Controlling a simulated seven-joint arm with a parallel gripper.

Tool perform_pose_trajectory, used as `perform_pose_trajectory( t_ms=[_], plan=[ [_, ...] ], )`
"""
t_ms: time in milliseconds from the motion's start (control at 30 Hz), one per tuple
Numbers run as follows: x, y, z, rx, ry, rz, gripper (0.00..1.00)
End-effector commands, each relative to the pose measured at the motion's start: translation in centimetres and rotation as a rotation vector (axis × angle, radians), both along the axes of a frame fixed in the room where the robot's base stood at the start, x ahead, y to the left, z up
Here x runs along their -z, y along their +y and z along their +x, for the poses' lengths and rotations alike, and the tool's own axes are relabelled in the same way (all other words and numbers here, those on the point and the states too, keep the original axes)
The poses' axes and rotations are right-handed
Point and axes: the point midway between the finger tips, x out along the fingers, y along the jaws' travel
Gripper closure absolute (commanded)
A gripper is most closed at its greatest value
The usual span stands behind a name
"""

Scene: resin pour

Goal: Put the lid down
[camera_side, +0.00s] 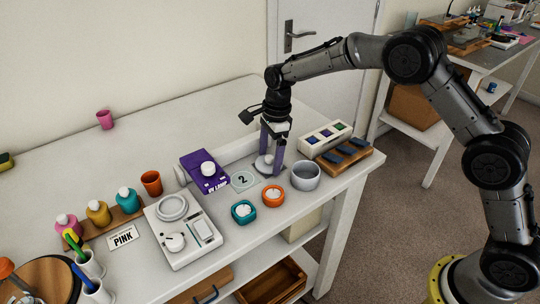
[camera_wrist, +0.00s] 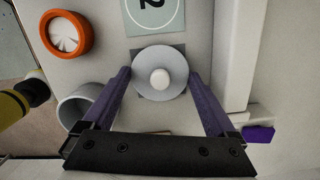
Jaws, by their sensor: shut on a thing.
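The lid is a pale grey disc with a white knob, seen from above in the wrist view (camera_wrist: 160,84). In the side view the lid (camera_side: 262,167) is low over the table, partly behind a finger. My gripper (camera_wrist: 160,80) has two purple fingers, one on each side of the lid, shut on its rim. In the side view my gripper (camera_side: 271,164) points down, just behind the grey pot. I cannot tell whether the lid touches the table. A dark patch shows under its edge in the wrist view.
The open grey pot (camera_side: 305,177) stands close on the right. An orange-rimmed cup (camera_side: 273,196), a teal-rimmed cup (camera_side: 243,211) and a card marked 2 (camera_side: 243,180) are nearby. A wooden rack (camera_side: 345,155) and a purple box (camera_side: 205,170) flank the spot.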

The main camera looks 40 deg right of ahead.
Motion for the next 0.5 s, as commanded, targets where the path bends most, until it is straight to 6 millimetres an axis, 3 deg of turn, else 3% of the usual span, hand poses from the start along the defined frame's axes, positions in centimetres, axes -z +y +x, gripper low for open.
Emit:
perform_pose_trajectory(
  t_ms=[233, 267, 300, 500],
  plan=[
    [0.31, -0.01, -0.01, 0.000, 0.001, 0.000, 0.60],
    [0.30, -0.01, 0.00, 0.000, 0.000, 0.000, 0.05],
    [0.28, -0.02, 0.00, 0.000, 0.000, 0.000, 0.00],
    [0.26, -0.02, 0.00, 0.000, 0.000, 0.000, 0.00]
  ],
)
